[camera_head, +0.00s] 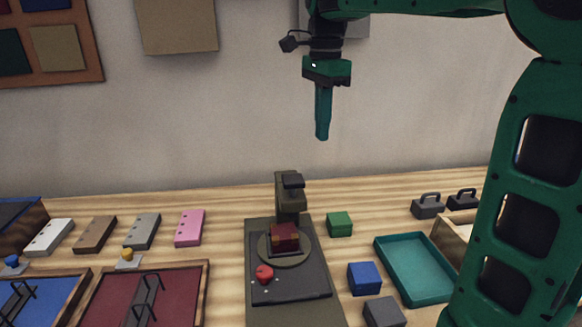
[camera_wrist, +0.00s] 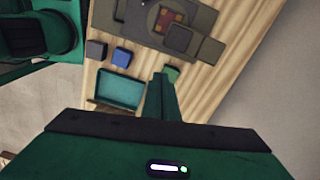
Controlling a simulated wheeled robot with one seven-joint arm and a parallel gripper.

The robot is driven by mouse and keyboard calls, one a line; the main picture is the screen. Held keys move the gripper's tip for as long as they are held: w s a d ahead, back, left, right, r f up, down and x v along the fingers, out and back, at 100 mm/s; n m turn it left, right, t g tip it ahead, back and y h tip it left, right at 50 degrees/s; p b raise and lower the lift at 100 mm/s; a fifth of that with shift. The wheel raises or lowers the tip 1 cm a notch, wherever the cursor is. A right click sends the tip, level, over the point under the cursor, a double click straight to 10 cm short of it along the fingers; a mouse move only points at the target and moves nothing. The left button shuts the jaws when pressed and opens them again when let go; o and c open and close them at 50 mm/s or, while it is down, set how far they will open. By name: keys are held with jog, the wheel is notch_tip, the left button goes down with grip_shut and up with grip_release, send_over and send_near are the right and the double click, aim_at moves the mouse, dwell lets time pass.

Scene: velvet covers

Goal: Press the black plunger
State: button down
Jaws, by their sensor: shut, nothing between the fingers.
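A dark press-like device (camera_head: 257,286) stands on the table at the middle. A black plunger (camera_head: 293,181) sits at the top of its rear post. It appears as a dark square in the wrist view (camera_wrist: 180,38). Below and in front of it, a dark red block with yellow patches (camera_head: 284,237) rests on a round plate (camera_head: 265,256). A red knob (camera_head: 265,273) is at the device's front left. My gripper (camera_head: 322,137) is shut and empty, pointing down. In the head view it is above and slightly right of the plunger, clear of everything.
A green block (camera_head: 340,223), a blue block (camera_head: 364,278), a grey block (camera_head: 384,312) and a teal tray (camera_head: 417,268) lie right of the device. Several flat bars, including a pink one (camera_head: 190,228), and a red-floored tray (camera_head: 185,290) lie left. The wall is behind.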

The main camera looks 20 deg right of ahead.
notch_tip(320, 180, up, 3)
jog(key=m, duration=0.2)
send_over(292, 178)
jog(key=shift+d, duration=0.1)
notch_tip(292, 178, down, 14)
dwell(0.6)
